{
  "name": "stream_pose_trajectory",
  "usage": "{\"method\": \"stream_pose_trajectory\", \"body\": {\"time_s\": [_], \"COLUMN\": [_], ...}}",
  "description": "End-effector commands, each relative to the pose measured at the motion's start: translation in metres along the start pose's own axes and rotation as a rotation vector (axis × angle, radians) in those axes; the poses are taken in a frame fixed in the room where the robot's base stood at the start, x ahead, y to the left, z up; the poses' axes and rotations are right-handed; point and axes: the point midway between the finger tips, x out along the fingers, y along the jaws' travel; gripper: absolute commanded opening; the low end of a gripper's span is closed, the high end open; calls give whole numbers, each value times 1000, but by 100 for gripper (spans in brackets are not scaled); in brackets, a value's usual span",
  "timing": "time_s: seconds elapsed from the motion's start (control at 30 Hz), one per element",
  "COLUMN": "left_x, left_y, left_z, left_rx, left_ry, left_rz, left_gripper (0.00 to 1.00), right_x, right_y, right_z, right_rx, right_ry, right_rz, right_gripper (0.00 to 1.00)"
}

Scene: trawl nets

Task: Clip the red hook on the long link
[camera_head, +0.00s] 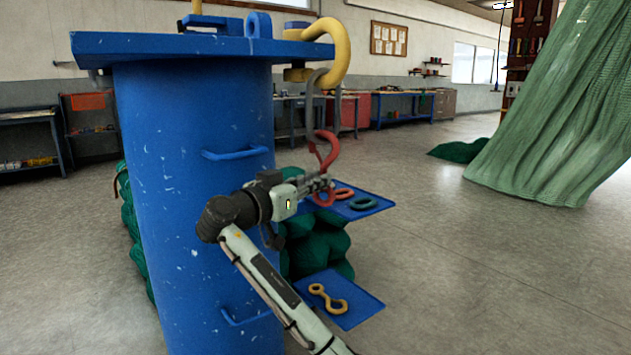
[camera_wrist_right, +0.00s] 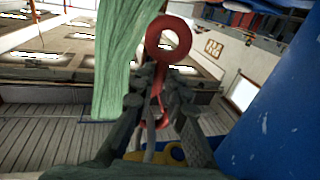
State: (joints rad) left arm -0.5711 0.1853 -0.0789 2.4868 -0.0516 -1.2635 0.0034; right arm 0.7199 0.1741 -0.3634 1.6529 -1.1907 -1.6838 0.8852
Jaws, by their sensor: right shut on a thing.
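The red hook (camera_head: 330,152) is in my right gripper (camera_head: 325,183), which is shut on it beside the blue column. In the right wrist view the gripper fingers (camera_wrist_right: 160,112) grip the hook's shank, and its round red eye (camera_wrist_right: 168,40) sticks out beyond them. The long link (camera_head: 309,105) is a grey elongated loop hanging from the big yellow hook (camera_head: 338,50). The red hook's upper end overlaps the link's lower end in the head view; I cannot tell whether it is around the link or only beside it. My left gripper is not in view.
The blue column (camera_head: 190,190) stands close on the left. A blue tray (camera_head: 376,197) holds red pieces and a green ring (camera_head: 363,203). A lower tray (camera_head: 355,312) holds a yellow link (camera_head: 328,298).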

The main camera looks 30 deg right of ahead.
Motion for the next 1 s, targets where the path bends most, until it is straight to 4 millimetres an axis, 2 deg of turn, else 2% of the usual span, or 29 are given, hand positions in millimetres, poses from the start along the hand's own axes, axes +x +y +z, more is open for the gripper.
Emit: {"method": "stream_pose_trajectory", "body": {"time_s": [0.07, 0.1, 0.27, 0.57, 0.67, 0.77, 1.0], "left_x": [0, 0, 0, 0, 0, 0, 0], "left_y": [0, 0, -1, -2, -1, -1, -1], "left_z": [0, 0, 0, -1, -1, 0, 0], "left_rx": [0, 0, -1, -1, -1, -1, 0], "left_ry": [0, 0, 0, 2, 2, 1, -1], "left_rz": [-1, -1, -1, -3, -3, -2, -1], "left_gripper": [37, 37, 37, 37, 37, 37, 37], "right_x": [0, 0, 0, -1, -7, -22, -74], "right_y": [0, 0, 0, 0, -1, -1, -1], "right_z": [-2, -2, -1, 2, 2, 2, 0], "right_rx": [2, 2, 2, -2, -2, -1, 1], "right_ry": [3, 3, 2, -2, -2, -4, -4], "right_rz": [0, 0, 0, 0, -2, -3, -4], "right_gripper": [0, 17, 36, 37, 37, 37, 37]}}
